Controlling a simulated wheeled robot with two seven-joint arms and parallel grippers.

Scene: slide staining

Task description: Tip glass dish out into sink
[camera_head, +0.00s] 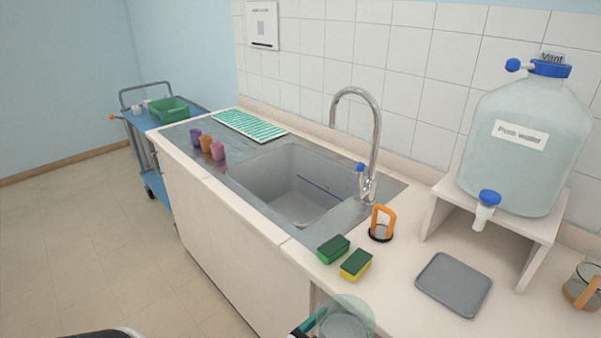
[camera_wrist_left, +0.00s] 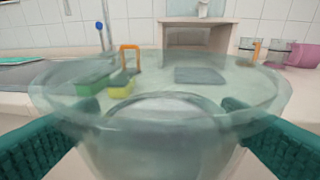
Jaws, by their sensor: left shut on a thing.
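The glass dish (camera_wrist_left: 160,135) is a clear, wide-rimmed bowl and fills the middle of the left wrist view. In the head view the dish (camera_head: 346,318) shows at the bottom edge, in front of the counter. My left gripper (camera_wrist_left: 162,112) is shut on it, with one green finger on each side. The dish looks roughly upright; whether anything is in it I cannot tell. The sink (camera_head: 290,185) is a grey basin set in the counter, up and left of the dish in the head view. My right gripper is in neither view.
The tall tap (camera_head: 374,130) stands at the sink's back right. A grey tray (camera_head: 454,284) and a large water bottle (camera_head: 527,150) are to the right.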

